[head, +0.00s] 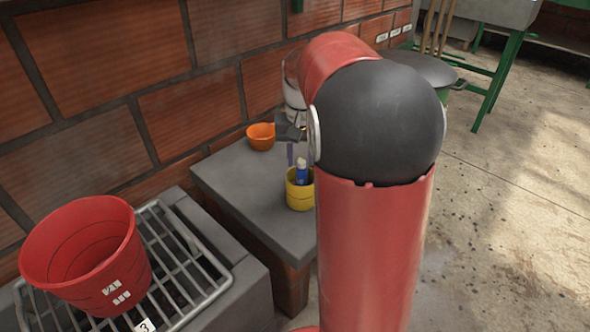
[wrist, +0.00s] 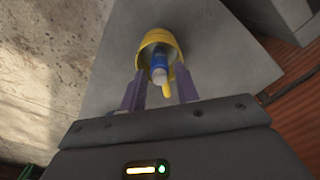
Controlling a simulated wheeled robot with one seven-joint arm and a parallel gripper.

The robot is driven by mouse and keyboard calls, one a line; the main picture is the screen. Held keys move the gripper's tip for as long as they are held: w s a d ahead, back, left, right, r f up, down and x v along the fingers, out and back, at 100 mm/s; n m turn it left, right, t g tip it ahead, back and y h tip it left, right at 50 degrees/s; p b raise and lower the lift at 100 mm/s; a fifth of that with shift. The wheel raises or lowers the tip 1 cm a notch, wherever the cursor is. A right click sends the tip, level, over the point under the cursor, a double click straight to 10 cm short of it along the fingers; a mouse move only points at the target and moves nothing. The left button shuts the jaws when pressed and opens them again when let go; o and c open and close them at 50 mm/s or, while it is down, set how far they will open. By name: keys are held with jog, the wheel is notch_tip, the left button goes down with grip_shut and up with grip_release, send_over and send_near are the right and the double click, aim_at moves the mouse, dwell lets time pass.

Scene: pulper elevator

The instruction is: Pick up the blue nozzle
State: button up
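The blue nozzle (head: 301,175) with a pale tip stands in a yellow cup (head: 299,196) on a grey ledge, its upper part showing above the rim. In the wrist view the blue nozzle (wrist: 160,63) points toward the camera inside the yellow cup (wrist: 157,38). My gripper (head: 297,153) is just above the cup, partly hidden by my arm in the head view. In the wrist view my gripper (wrist: 158,72) is open, with its two purple fingers apart on either side of the nozzle. I cannot tell whether either finger touches it.
An orange bowl (head: 261,137) sits behind the cup, near the brick wall (head: 200,105). A red bucket (head: 85,258) stands on a metal grate (head: 185,270) at the left. A dark-lidded green pot (head: 425,72) is behind my arm. Open concrete floor (head: 510,220) lies at the right.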

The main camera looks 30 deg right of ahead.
aim_at(302, 176)
jog(key=shift+w+d+f, duration=0.35)
jog(key=shift+w+d, duration=0.1)
jog(key=shift+w, duration=0.15)
notch_tip(302, 176, down, 8)
jog(key=shift+d+r+b, duration=0.1)
jog(key=shift+r+b, duration=0.05)
jog(key=shift+b, duration=0.5)
jog(key=shift+c, duration=0.2)
jog(key=c, duration=0.6)
jog(key=shift+r, duration=0.15)
